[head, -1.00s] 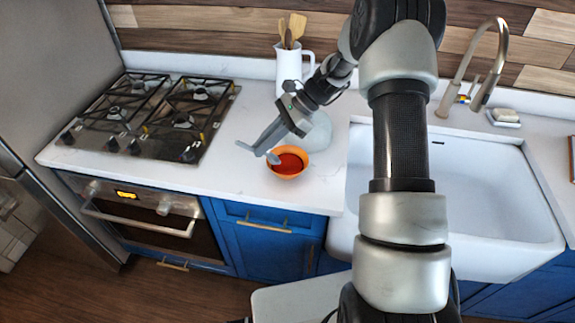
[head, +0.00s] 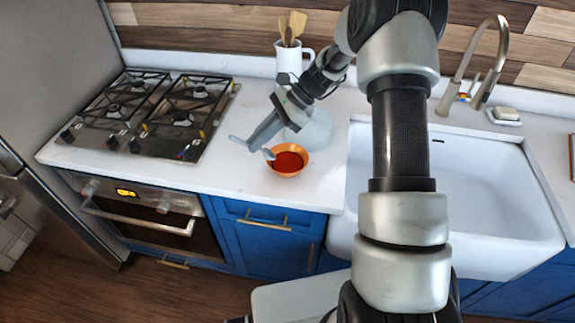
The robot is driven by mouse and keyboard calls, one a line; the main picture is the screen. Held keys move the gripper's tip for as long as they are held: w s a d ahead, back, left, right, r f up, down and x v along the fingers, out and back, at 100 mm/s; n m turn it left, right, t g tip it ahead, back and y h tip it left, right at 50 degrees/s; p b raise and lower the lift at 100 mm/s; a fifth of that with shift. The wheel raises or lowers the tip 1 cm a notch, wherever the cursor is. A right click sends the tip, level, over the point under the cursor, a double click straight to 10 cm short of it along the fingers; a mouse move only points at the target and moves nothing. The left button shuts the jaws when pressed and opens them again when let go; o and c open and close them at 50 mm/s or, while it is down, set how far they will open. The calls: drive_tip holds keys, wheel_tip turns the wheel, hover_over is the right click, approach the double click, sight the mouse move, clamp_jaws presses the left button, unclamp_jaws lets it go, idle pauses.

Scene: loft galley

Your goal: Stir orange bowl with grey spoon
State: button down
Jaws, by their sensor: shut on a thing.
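The orange bowl (head: 288,174) stands on the white counter between the stove and the sink, with red contents inside. My gripper (head: 256,143) is shut on the grey spoon (head: 268,154). It holds the spoon just above and beyond the bowl's left side. The spoon's rounded end is near the bowl's upper-left rim; I cannot tell whether it touches the rim. The spoon's other end sticks out to the left of my gripper.
A pale glass-like bowl (head: 318,131) stands close behind the orange bowl, partly hidden by my gripper. A white pitcher (head: 288,62) with wooden utensils is at the back. The gas stove (head: 150,112) is left, the white sink (head: 470,190) right. Counter left of the bowl is clear.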

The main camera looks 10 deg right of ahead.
drive_tip(key=shift+r, duration=2.45)
drive_tip(key=shift+r, duration=0.1)
wheel_tip(320, 180, up, 7)
drive_tip(key=w+m+t+h, duration=0.1)
drive_tip(key=w+m+t, duration=0.1)
drive_tip(key=m+t, duration=0.5)
drive_tip(key=s+d+r+m+t+h, duration=0.1)
drive_tip(key=s+d+m+t+h, duration=0.2)
drive_tip(key=d+m, duration=0.6)
drive_tip(key=shift+s+h, duration=1.3)
drive_tip(key=shift+r, duration=0.1)
